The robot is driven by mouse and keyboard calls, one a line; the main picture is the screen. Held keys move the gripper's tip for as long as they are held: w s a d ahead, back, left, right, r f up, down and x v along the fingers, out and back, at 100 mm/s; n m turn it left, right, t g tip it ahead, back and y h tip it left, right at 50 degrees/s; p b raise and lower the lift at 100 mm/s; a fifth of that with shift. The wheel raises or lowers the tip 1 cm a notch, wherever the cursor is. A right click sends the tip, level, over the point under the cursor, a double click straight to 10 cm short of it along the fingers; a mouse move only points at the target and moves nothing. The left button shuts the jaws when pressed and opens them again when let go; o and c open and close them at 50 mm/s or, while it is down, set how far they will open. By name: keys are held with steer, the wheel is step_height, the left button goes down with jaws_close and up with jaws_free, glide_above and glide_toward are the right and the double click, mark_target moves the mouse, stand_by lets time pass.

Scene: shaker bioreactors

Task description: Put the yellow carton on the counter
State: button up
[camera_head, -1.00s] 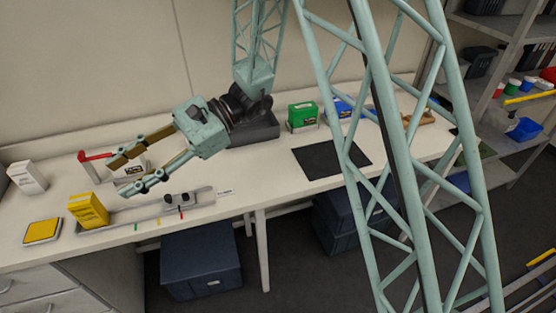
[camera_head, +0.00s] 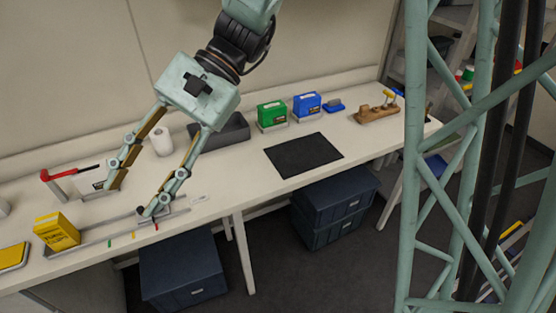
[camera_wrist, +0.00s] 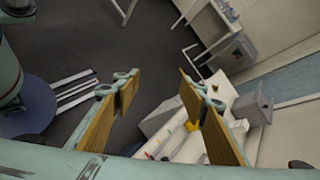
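The yellow carton (camera_head: 57,231) stands upright at the left part of the white counter (camera_head: 232,180), at the left end of a long grey tray or rail (camera_head: 95,240). My gripper (camera_head: 130,198) is open and empty, with its fingers pointing down and left. It appears to the right of the carton and apart from it. In the wrist view my gripper's fingers (camera_wrist: 160,75) are spread wide with nothing between them. A small yellow patch (camera_wrist: 191,126) beside the right finger may be the carton, but I cannot tell.
A flat yellow pad (camera_head: 12,256) lies left of the carton. A red-handled tool (camera_head: 62,176) and a white roll (camera_head: 162,141) are behind. A black mat (camera_head: 304,155), green box (camera_head: 272,115), blue box (camera_head: 307,106) and wooden holder (camera_head: 377,113) are to the right.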

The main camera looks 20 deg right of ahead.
steer(key=s+d+r+n+t+h, duration=0.2)
steer(key=s+d+t+h, duration=0.1)
steer(key=d, duration=0.8)
steer(key=s+d+r+n+t+h, duration=0.1)
steer(key=s+d+r+t+h, duration=0.1)
steer(key=s+d, duration=0.4)
steer(key=s+d+r+n+t+h, duration=0.2)
steer(key=s+d+r+t+h, duration=0.1)
steer(key=d, duration=1.3)
steer(key=shift+s+n+t+h, duration=0.3)
steer(key=shift+s+t+h, duration=0.4)
steer(key=shift+s+h, duration=0.15)
steer(key=shift+s, duration=0.1)
steer(key=shift+f+b, duration=0.5)
steer(key=shift+f, duration=0.05)
